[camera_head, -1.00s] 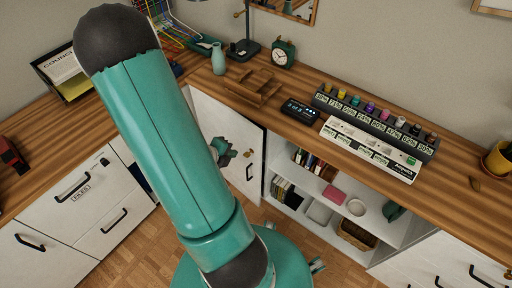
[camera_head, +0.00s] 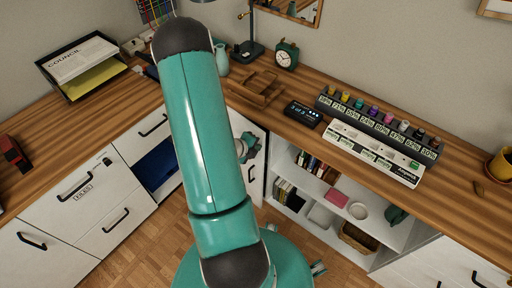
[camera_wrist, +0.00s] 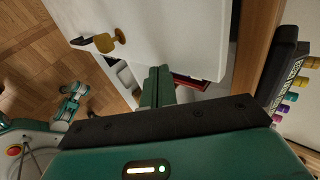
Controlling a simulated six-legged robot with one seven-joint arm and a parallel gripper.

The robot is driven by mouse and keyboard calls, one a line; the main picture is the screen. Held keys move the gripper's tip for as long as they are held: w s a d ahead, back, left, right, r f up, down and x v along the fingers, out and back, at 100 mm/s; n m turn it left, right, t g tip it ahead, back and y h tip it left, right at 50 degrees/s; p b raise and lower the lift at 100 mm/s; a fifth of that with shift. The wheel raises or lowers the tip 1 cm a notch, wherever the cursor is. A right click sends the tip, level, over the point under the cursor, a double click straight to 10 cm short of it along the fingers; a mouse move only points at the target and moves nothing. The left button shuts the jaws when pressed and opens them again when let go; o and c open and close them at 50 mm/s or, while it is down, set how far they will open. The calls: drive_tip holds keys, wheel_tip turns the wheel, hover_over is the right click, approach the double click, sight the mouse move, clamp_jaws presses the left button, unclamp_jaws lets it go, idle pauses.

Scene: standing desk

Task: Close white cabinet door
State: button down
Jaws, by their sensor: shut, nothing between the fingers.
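The white cabinet door (camera_head: 256,181) stands ajar below the desk corner in the head view, partly hidden by my arm. In the wrist view the door (camera_wrist: 165,35) fills the upper middle, with a brass knob (camera_wrist: 107,41) and a dark handle on its face. My gripper (camera_head: 252,147) is in front of the upper part of the door in the head view. In the wrist view my gripper (camera_wrist: 158,72) is shut and empty, its fingers close to the door's lower edge in the picture. I cannot tell whether they touch it.
Open white shelves (camera_head: 325,205) hold books, a pink box and a basket right of the door. The wooden desktop (camera_head: 455,190) above carries a row of colored bottles (camera_head: 374,111) and a clock (camera_head: 287,55). White drawers (camera_head: 75,190) stand at left. Wooden floor (camera_head: 150,240) shows below.

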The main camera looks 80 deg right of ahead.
drive_tip(key=s+d, duration=0.1)
drive_tip(key=d, duration=0.1)
drive_tip(key=s+d, duration=0.1)
drive_tip(key=d, duration=0.1)
drive_tip(key=shift+s, duration=0.15)
drive_tip(key=shift+s+d+r, duration=0.15)
drive_tip(key=shift+s+d, duration=0.3)
drive_tip(key=shift+w+a, duration=0.1)
drive_tip(key=shift+w+a+f, duration=0.25)
drive_tip(key=shift+w+a, duration=0.05)
drive_tip(key=shift+a, duration=0.2)
approach(262, 142)
drive_tip(key=a, duration=0.3)
drive_tip(key=shift+w+d+f, duration=0.15)
drive_tip(key=shift+f, duration=0.2)
